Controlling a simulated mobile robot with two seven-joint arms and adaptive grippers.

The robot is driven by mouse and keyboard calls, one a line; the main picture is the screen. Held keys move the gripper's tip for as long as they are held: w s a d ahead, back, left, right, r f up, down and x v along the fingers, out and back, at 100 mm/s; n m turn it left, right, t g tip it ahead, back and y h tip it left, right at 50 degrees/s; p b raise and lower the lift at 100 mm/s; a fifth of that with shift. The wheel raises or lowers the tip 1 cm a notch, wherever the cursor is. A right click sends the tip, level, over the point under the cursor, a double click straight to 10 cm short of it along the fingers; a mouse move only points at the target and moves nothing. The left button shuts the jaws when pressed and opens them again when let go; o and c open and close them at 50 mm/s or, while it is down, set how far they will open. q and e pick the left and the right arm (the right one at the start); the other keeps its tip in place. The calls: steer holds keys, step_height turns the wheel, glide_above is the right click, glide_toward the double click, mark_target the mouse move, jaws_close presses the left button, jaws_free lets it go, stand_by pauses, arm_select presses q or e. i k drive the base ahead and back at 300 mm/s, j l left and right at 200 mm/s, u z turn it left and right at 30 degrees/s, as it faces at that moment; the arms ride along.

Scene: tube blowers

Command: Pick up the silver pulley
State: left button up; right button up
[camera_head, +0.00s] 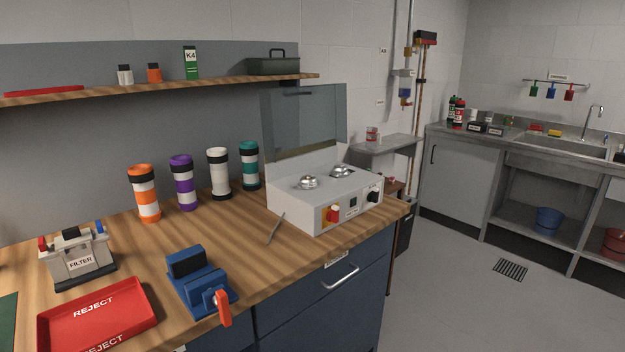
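I cannot make out a thing that is clearly a silver pulley. Two round silver pieces sit on top of the white machine (302,213): one at the left (308,182) and one farther back at the right (342,171). They look domed and shiny, and I cannot tell whether either is a pulley. Neither of my grippers is in view.
The wooden bench (215,235) holds several striped cylinders, a filter unit (80,258), a red REJECT tray (60,327), a blue clamp-like device (200,282) and a thin grey rod (275,228). A clear panel (305,120) stands behind the machine. A shelf (215,82) hangs above.

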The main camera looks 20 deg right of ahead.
mark_target(305, 182)
steer(key=i+l, duration=0.1)
steer(key=l, duration=0.4)
steer(key=i+l, duration=0.15)
steer(key=l, duration=0.3)
steer(key=i+l+u, duration=0.1)
steer(key=l, duration=0.4)
steer(key=i+l, duration=0.1)
steer(key=l, duration=0.4)
steer(key=i+l, duration=0.1)
steer(key=l, duration=0.4)
steer(key=i+l+u, duration=0.1)
steer(key=l, duration=0.4)
